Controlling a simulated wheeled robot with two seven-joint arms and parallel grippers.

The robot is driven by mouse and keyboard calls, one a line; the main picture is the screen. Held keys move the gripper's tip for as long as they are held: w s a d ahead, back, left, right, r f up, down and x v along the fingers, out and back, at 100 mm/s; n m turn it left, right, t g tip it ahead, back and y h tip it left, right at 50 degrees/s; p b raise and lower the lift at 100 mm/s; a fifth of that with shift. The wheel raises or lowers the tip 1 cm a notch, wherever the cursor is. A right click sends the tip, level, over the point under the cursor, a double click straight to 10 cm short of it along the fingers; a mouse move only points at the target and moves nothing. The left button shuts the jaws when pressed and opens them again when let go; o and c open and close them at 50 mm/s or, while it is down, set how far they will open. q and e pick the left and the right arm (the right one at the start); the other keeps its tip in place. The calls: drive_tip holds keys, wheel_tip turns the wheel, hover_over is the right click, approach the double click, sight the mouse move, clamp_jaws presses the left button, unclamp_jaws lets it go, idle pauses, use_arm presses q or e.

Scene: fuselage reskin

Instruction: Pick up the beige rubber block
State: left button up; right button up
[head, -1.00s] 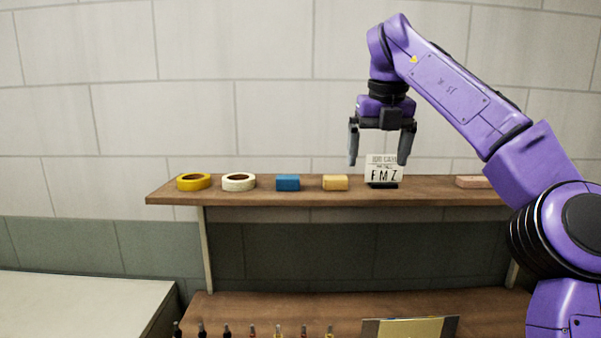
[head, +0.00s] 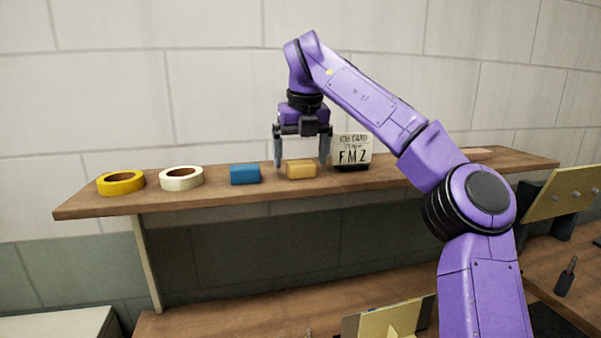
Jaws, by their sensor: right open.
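The beige rubber block (head: 301,170) lies on the wooden shelf, between a blue block and a small sign. My right gripper (head: 301,162) points down over it, open and empty. Its two fingertips show to the left and right of the block, near the block's top; I cannot tell whether they are level with it in depth. The block's front face is in plain sight. My left gripper is not in view.
On the shelf (head: 90,207) stand a yellow tape roll (head: 121,183), a white tape roll (head: 182,179), a blue block (head: 245,174) and the sign (head: 353,151), close to the right finger. A pinkish block (head: 479,150) is partly hidden behind my arm. A workbench (head: 200,323) lies below.

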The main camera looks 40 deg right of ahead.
drive_tip(key=shift+x, duration=0.85)
drive_tip(key=shift+d+f, duration=0.2)
drive_tip(key=shift+f, duration=0.1)
drive_tip(key=c, duration=1.1)
drive_tip(key=shift+o, duration=0.2)
drive_tip(key=shift+r, duration=0.15)
wheel_tip(320, 180, up, 4)
drive_tip(key=shift+f, duration=0.25)
drive_tip(key=s+a+r, duration=0.8)
drive_tip(key=a+r, duration=0.1)
drive_tip(key=a, duration=0.2)
drive_tip(key=shift+a+r, duration=0.2)
drive_tip(key=shift+a, duration=0.1)
drive_tip(key=shift+s, duration=0.15)
